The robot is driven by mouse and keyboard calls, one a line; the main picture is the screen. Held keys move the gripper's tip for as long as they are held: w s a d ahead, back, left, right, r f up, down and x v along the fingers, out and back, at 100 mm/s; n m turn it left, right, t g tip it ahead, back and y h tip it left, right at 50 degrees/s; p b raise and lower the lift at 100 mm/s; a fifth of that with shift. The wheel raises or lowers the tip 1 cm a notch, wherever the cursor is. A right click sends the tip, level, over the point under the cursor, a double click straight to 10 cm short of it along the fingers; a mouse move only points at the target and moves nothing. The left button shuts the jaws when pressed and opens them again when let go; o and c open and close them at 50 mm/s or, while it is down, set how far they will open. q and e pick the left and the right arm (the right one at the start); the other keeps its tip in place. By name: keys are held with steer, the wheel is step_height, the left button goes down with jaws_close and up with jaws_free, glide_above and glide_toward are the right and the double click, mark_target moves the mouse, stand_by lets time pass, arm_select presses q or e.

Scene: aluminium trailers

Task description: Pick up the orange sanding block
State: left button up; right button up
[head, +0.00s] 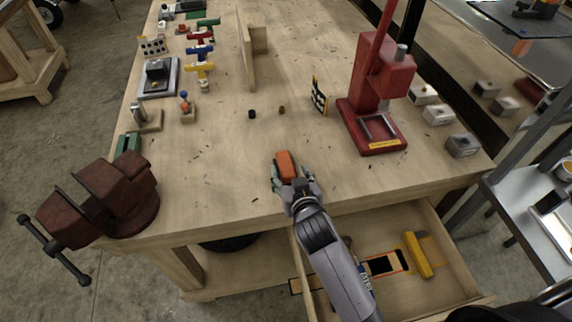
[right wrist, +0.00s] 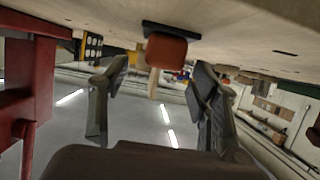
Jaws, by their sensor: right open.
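The orange sanding block (head: 286,166) lies on the wooden workbench (head: 225,185) near its front edge. It has an orange-red body, and a dark base shows in the right wrist view (right wrist: 166,49). My right gripper (head: 291,179) is at the near end of the block, with its fingers low over the benchtop. In the right wrist view the gripper (right wrist: 158,75) is open, with one finger on each side and the block ahead between them. I see a gap on both sides, so neither finger appears to touch it. My left gripper is not in view.
A red press (head: 375,95) stands to the right on the bench, and a rusty vise (head: 120,195) is at the left front corner. An open drawer (head: 448,245) with a yellow-handled tool lies below my right arm. The bench around the block is clear.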

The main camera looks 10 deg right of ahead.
mark_target(287, 165)
steer(key=shift+w, duration=0.5)
steer(key=p+x, duration=0.1)
steer(key=x, duration=0.2)
steer(key=shift+w, duration=0.25)
steer(key=shift+w+a+f, duration=0.1)
steer(key=shift+w+f, duration=0.15)
steer(key=shift+w, duration=0.25)
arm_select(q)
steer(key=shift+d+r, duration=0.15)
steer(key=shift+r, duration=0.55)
arm_select(e)
steer(key=shift+c, duration=0.3)
steer(key=c, duration=0.7)
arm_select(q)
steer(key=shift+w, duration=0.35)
arm_select(e)
steer(key=c, duration=0.4)
